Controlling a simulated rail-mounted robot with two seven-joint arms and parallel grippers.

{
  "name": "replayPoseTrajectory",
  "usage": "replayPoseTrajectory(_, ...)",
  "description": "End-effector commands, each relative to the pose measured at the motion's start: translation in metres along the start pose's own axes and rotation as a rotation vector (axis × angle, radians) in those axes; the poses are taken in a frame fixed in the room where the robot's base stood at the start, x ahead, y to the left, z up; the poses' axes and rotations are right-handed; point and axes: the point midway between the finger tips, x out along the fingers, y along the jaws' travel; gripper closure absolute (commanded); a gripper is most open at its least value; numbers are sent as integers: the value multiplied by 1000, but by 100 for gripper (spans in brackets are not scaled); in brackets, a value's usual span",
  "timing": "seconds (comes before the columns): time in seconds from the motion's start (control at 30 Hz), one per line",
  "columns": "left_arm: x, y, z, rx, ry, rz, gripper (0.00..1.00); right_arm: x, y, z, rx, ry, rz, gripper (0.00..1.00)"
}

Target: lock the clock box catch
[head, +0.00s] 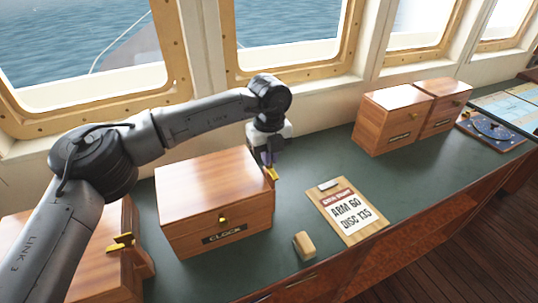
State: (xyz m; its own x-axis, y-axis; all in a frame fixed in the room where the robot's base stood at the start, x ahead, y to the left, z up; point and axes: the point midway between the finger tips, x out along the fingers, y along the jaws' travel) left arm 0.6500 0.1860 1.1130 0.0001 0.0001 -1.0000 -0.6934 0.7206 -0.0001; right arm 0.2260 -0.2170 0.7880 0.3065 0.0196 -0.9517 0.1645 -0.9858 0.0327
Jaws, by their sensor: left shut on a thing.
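The clock box (211,204), a brown wooden box with a dark CLOCK label, stands on the green counter left of centre. Its lid looks closed. A round brass knob (223,220) sits on its front. A brass catch (271,174) is at the upper right side of the box. My left gripper (269,162) points down at that side and is shut at the catch; its fingertips are small and partly hard to make out. My right gripper is not in view.
Another wooden box (70,262) with a brass fitting stands at left, partly behind my arm. A clipboard (347,211) and a small wooden block (304,246) lie right of the clock box. Two more boxes (392,118) stand further right.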

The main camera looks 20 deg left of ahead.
Motion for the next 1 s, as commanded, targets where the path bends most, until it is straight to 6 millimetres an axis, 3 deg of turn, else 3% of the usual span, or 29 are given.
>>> replayPoseTrajectory(0.27,1,0,0,121,1,0,100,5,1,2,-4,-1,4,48)
replayPoseTrajectory(1.0,0,0,0,811,2,-1,100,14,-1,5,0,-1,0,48)
